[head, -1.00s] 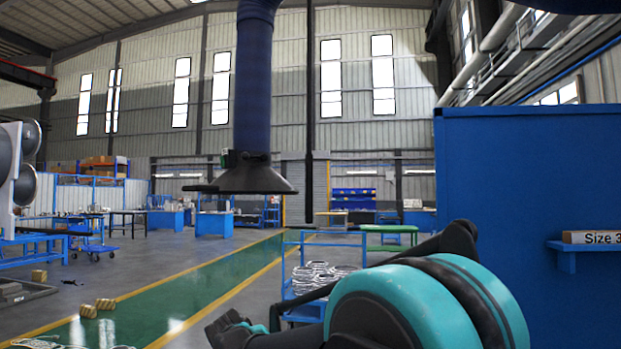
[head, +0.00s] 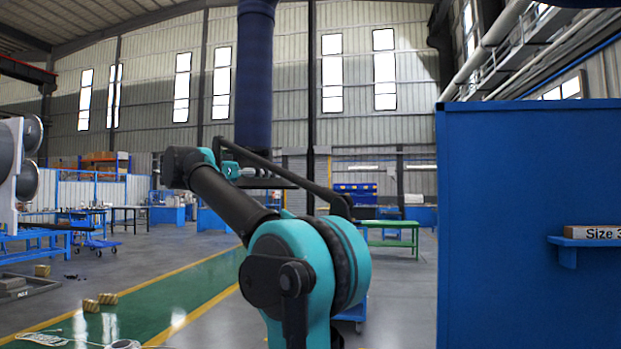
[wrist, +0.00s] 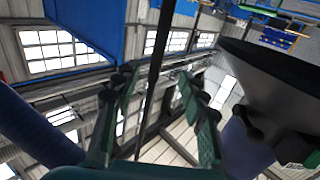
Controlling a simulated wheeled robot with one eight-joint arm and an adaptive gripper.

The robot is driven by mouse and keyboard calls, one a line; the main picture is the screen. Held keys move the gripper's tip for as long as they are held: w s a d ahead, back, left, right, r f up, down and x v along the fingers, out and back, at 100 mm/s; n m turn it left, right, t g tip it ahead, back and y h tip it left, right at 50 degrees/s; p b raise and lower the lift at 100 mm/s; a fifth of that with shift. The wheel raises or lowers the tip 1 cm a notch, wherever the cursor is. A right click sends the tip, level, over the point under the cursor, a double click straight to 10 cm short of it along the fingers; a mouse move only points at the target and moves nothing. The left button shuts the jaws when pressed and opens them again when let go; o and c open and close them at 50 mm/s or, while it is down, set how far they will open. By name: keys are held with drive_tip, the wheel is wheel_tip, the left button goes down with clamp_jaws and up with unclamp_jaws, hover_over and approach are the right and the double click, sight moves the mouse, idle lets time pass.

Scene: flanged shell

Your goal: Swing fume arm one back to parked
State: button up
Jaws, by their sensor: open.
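Fume arm one appears to be the dark blue hose (head: 254,80) hanging from above in the head view. My arm hides most of its lower end there. In the wrist view a black cone-shaped hood (wrist: 275,75) fills the upper right, with a dark blue hose (wrist: 245,145) below it in the picture. My gripper (wrist: 155,78) is open, its green-padded fingers pointing up the wrist view. The hood is right of the right finger, with no clear contact. A thin dark pole (wrist: 153,90) shows between the fingers; its depth is unclear.
A blue cabinet wall (head: 540,220) with a small shelf stands close on the right. A green-topped table (head: 395,225) is farther back. Small boxes (head: 92,304) lie on the green walkway (head: 190,290). Another dark blue tube (wrist: 35,125) shows at the wrist view's left.

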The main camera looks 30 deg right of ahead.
sight(311, 176)
drive_tip(key=w+d, duration=0.1)
drive_tip(key=d, duration=0.9)
drive_tip(key=w+d, duration=0.1)
drive_tip(key=d, duration=0.4)
drive_tip(key=shift+w+d+f, duration=0.1)
drive_tip(key=shift+w+d, duration=0.25)
drive_tip(key=shift+d, duration=0.05)
clamp_jaws()
